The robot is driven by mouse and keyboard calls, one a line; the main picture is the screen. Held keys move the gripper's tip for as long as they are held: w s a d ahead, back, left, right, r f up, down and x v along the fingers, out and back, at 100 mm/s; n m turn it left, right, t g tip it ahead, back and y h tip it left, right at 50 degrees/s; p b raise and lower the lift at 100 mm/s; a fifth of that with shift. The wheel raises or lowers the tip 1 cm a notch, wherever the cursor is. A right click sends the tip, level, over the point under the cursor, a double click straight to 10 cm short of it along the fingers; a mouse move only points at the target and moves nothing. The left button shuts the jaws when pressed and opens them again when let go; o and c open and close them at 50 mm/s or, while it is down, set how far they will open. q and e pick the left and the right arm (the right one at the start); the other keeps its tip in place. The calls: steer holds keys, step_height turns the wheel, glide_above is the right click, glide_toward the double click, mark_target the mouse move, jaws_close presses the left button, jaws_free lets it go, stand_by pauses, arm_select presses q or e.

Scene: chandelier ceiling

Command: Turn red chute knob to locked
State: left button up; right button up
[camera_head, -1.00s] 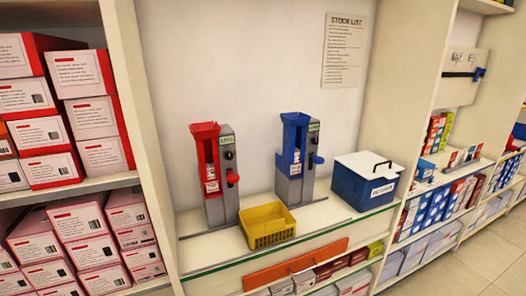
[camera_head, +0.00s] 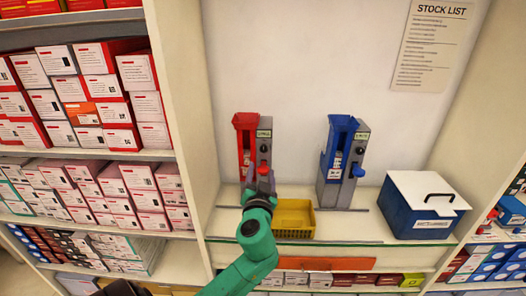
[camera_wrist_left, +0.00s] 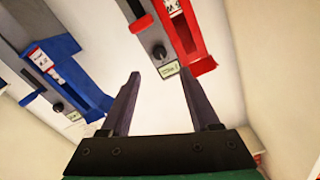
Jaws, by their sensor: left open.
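The red chute (camera_head: 243,135) stands on the shelf, its red knob (camera_head: 263,170) on the front of a grey panel below a small black dial (camera_head: 264,149). My left gripper (camera_head: 262,182) is in front of and just below the red knob in the head view; contact cannot be told. In the left wrist view, its two fingers (camera_wrist_left: 161,74) are spread and empty, pointing toward the panel's labelled end. My right gripper is not in view.
A blue chute (camera_head: 339,140) with a blue knob (camera_head: 358,171) stands to the right. A yellow basket (camera_head: 293,220) sits close beside my left arm. A blue box with white lid (camera_head: 422,213) is farther right. Shelves of boxes fill the left.

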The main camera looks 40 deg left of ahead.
mark_target(263, 151)
arm_select(q)
steer(key=p+x, duration=0.2)
steer(key=x, duration=0.8)
steer(key=shift+a, duration=0.15)
steer(key=shift+w+a, duration=0.1)
steer(key=shift+w, duration=0.2)
jaws_close()
